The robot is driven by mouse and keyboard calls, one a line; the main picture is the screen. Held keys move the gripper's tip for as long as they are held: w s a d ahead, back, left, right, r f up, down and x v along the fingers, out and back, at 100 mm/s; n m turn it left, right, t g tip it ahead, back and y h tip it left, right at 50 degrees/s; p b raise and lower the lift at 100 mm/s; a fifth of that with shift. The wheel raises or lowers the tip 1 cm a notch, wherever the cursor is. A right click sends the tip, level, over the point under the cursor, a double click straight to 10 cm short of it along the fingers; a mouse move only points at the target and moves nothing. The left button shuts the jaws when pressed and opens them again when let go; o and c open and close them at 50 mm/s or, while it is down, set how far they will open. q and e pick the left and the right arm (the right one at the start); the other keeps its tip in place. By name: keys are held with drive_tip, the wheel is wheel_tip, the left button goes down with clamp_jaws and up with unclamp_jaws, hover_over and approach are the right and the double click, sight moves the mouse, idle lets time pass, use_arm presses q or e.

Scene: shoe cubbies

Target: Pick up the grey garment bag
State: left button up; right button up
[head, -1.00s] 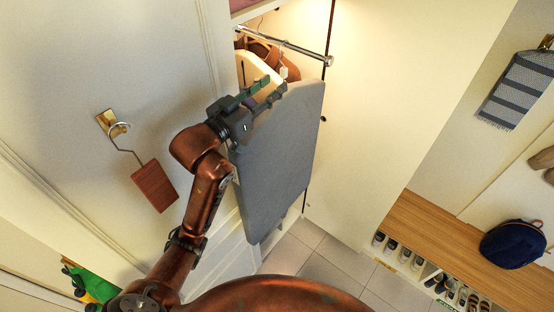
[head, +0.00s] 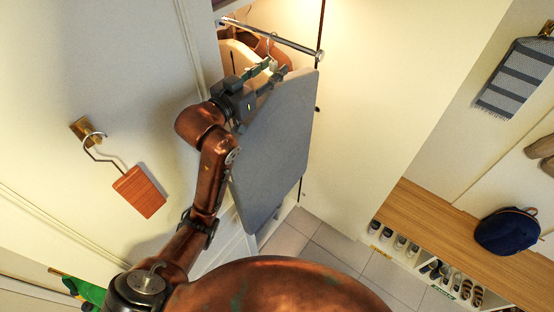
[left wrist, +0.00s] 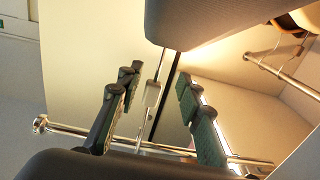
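The grey garment bag (head: 275,150) hangs below the closet rail (head: 280,40); its dark underside fills the top of the left wrist view (left wrist: 215,22). My left gripper (head: 276,71) is at the bag's top edge, just below the rail. In the left wrist view its fingers (left wrist: 158,105) are open and spread apart. A thin hanger stem with a pale piece (left wrist: 152,94) shows between them, and the rail (left wrist: 75,131) runs behind. I cannot tell whether the fingers touch the stem. My right gripper is not in view.
Other hangers with cream and brown garments (head: 240,52) hang left of the bag. A hook with a red-brown tag (head: 138,191) is on the white door at left. A wooden bench (head: 430,215) with shoe cubbies and a navy backpack (head: 508,231) is at right. Tiled floor is clear.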

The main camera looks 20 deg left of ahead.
use_arm(q)
drive_tip(key=shift+s+d+r, duration=0.1)
drive_tip(key=shift+s+r, duration=0.05)
drive_tip(key=shift+s, duration=0.15)
drive_tip(key=shift+c, duration=0.3)
drive_tip(key=shift+s+d+r, duration=0.1)
drive_tip(key=shift+s, duration=0.1)
drive_tip(key=shift+c, duration=0.9)
drive_tip(key=shift+w+d, duration=0.1)
drive_tip(key=shift+c, duration=0.8)
drive_tip(key=shift+w+d, duration=0.15)
drive_tip(key=shift+w, duration=0.2)
drive_tip(key=c, duration=0.3)
drive_tip(key=shift+s, duration=0.25)
clamp_jaws()
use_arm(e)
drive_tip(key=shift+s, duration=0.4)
use_arm(q)
drive_tip(key=shift+w, duration=0.1)
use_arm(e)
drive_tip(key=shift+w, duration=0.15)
